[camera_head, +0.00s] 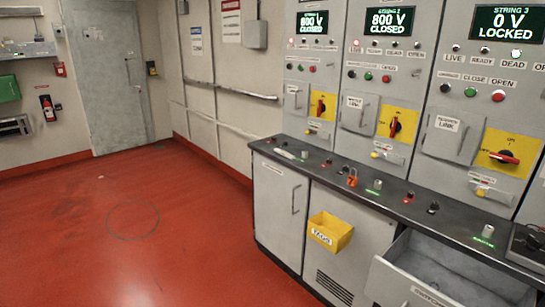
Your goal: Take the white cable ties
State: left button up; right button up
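I cannot clearly make out any white cable ties. A small pale, slim object (286,153) lies at the left end of the dark counter (455,224); it is too small to identify. An open drawer (410,282) juts out at the lower right; its visible grey floor looks bare, and part of it is cut off by the frame edge. A yellow bin (330,232) with a label that seems to read TAGS hangs on the cabinet front; its contents are hard to see. Neither of my grippers shows.
Small items, including an orange padlock (352,177), stand along the counter. Panels above read 800 V CLOSED and, at right, 0 V LOCKED (508,22). A grey door (105,75) stands at the back left.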

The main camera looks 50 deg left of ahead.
aim_at(284, 153)
jog(key=u, duration=1.8)
jog(key=i, duration=0.25)
jog(key=z, duration=0.3)
